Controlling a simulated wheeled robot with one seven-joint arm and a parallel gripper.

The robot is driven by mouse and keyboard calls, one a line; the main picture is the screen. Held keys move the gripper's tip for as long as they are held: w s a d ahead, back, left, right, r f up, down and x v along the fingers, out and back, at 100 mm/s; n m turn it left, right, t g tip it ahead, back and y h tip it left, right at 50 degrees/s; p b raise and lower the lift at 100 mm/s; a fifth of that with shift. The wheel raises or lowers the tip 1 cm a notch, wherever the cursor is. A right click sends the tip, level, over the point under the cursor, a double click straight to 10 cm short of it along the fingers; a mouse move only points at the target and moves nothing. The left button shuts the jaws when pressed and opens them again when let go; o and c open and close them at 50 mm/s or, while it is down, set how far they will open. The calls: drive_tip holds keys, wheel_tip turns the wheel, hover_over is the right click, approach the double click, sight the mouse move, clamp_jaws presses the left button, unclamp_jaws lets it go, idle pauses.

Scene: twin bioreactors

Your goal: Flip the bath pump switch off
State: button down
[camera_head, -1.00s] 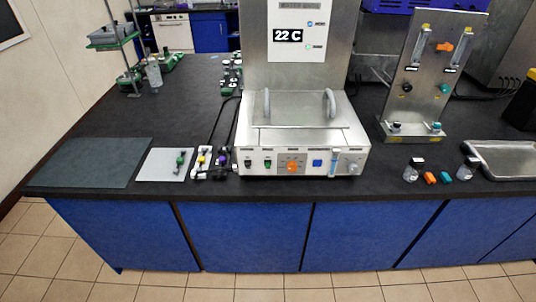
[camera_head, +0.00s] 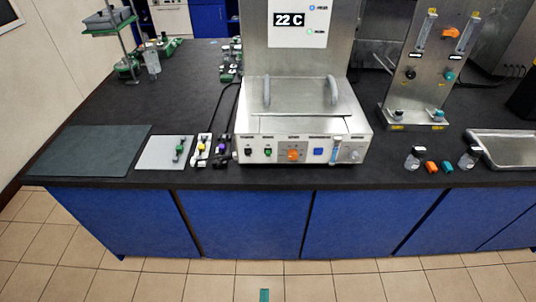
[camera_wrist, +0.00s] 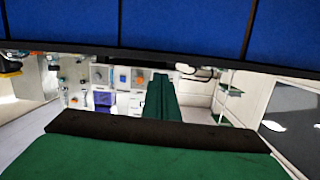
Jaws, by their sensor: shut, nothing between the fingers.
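The water bath (camera_head: 305,120) is a steel box with a lidded top on the bench. Its front panel has a black switch (camera_head: 248,152), a green switch (camera_head: 268,152), an orange knob (camera_head: 293,155), a blue part (camera_head: 318,154) and a grey knob (camera_head: 353,156). The labels are too small to read, so I cannot tell which is the pump switch or how it is set. My gripper (camera_wrist: 161,92) has green fingers, shut and empty in the wrist view. A small green tip, likely my gripper (camera_head: 264,295), shows low in front of the bench, apart from the bath.
Blue cabinets (camera_head: 250,222) front the black bench (camera_head: 185,90). Left of the bath lie a dark mat (camera_head: 88,152) and a pale plate (camera_head: 165,153). Right stand a flowmeter panel (camera_head: 430,75), small bottles (camera_head: 414,158) and a metal tray (camera_head: 510,150). The tiled floor ahead is clear.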

drive_tip(key=w+r, duration=0.4)
drive_tip(key=w, duration=0.6)
drive_tip(key=w+r+t, duration=0.1)
drive_tip(key=w+r, duration=0.4)
drive_tip(key=w, duration=0.5)
drive_tip(key=w+r+t, duration=0.1)
drive_tip(key=w+r, duration=0.4)
drive_tip(key=w, duration=0.5)
drive_tip(key=shift+w+d+n, duration=0.2)
drive_tip(key=shift+d+n, duration=0.2)
drive_tip(key=shift+d, duration=0.05)
